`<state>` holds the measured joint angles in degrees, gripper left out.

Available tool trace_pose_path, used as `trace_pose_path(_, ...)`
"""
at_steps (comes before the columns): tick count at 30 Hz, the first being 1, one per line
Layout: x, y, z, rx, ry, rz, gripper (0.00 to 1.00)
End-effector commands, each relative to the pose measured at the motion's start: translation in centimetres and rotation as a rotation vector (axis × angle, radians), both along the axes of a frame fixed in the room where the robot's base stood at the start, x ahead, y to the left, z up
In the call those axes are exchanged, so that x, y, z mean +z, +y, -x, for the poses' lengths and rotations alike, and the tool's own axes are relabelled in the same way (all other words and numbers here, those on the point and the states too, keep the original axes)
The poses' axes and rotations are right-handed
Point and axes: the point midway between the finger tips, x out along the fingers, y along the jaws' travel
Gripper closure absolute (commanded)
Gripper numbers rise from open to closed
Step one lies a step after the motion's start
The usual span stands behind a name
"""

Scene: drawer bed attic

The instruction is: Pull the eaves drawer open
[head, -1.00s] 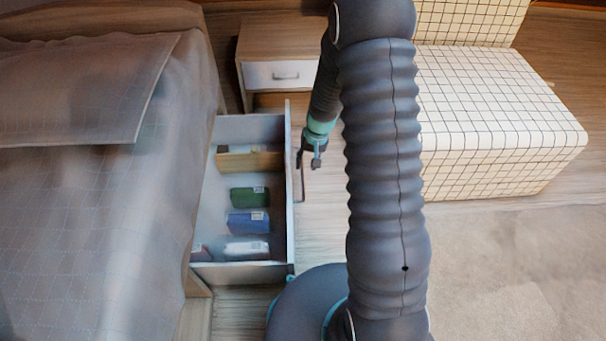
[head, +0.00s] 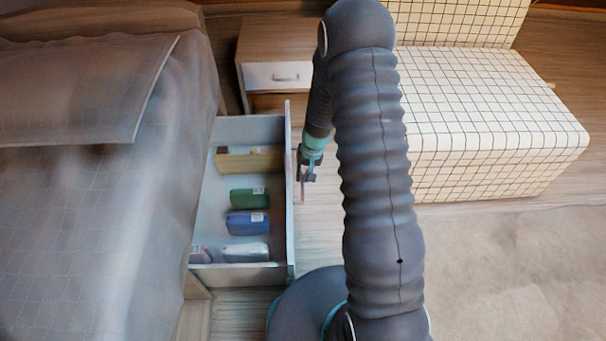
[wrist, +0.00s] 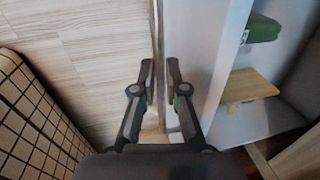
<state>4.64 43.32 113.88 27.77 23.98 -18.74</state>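The eaves drawer (head: 232,128) stands pulled out from under the bed, its inside open to view. It holds a wooden box (head: 250,160) and green (head: 249,198), blue (head: 249,224) and pale (head: 246,252) packs. My gripper (head: 306,178) is just outside the drawer front (head: 289,200) in the head view. In the wrist view my gripper (wrist: 161,76) has its two fingers apart, with a thin upright edge of the drawer front (wrist: 157,40) showing between them. I cannot tell whether a finger touches it. The handle is mostly hidden by my gripper.
The bed (head: 90,230) fills the left side. A nightstand (head: 280,40) with a white drawer stands behind. A tiled bench (head: 500,110) is at the right. Wooden floor shows between drawer and bench, and a beige rug (head: 510,260) lies at front right.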

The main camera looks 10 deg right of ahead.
Motion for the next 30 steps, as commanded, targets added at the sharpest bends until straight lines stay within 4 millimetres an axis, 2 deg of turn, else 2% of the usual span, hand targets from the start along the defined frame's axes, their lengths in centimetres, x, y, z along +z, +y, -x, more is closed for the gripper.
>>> trace_pose_path(8, -0.1, -0.3, 0.1, -0.001, 0.0, 0.0, 1.0)
trace_pose_path(24, -0.1, -7.8, 0.7, -0.007, -0.003, 0.001, 1.0)
trace_pose_path(30, 0.0, -8.9, 0.8, -0.003, -0.003, 0.002, 1.0)
